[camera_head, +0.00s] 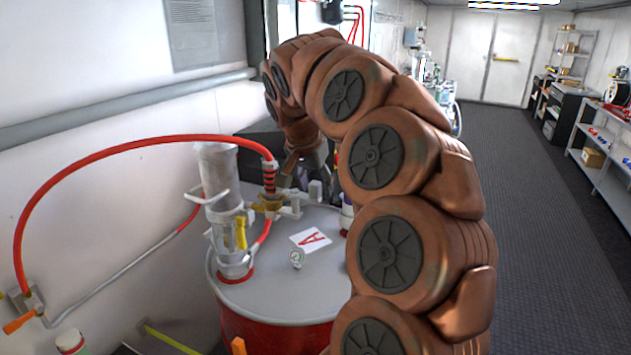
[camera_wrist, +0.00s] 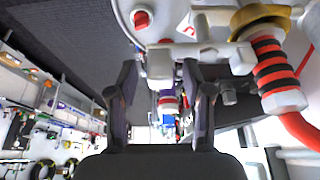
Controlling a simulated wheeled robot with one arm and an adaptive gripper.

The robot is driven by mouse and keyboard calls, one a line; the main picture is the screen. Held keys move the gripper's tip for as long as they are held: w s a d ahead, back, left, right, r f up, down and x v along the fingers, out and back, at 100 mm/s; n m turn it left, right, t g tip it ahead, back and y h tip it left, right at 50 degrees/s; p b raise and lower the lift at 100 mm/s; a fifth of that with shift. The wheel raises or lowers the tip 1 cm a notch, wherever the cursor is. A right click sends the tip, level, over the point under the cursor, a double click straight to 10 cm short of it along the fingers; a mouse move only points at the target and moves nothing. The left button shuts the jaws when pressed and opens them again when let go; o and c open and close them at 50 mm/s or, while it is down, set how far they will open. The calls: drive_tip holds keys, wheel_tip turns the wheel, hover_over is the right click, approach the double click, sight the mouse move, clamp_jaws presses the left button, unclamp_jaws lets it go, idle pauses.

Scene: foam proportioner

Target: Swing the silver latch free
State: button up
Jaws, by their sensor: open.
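The silver latch (camera_head: 290,209) sticks out from the brass fitting (camera_head: 267,203) on top of the red drum. In the wrist view the silver latch (camera_wrist: 205,52) runs sideways from beside the brass fitting (camera_wrist: 262,18), and its block-like end lies between my fingertips in the picture. My gripper (camera_wrist: 160,74) is open, with one dark finger on each side of that end. I cannot tell whether either finger touches it. In the head view my gripper (camera_head: 301,180) is just above and behind the latch, partly hidden by my arm.
A red hose (camera_head: 120,148) with a black-and-red collar (camera_wrist: 272,70) joins the brass fitting close beside my gripper. A clear cylinder (camera_head: 218,175) stands to the left on the drum top (camera_head: 290,298). A card marked A (camera_head: 311,240) lies in front. The right aisle is clear.

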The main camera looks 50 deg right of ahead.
drive_tip(key=shift+f, duration=0.1)
drive_tip(key=shift+c, duration=0.2)
clamp_jaws()
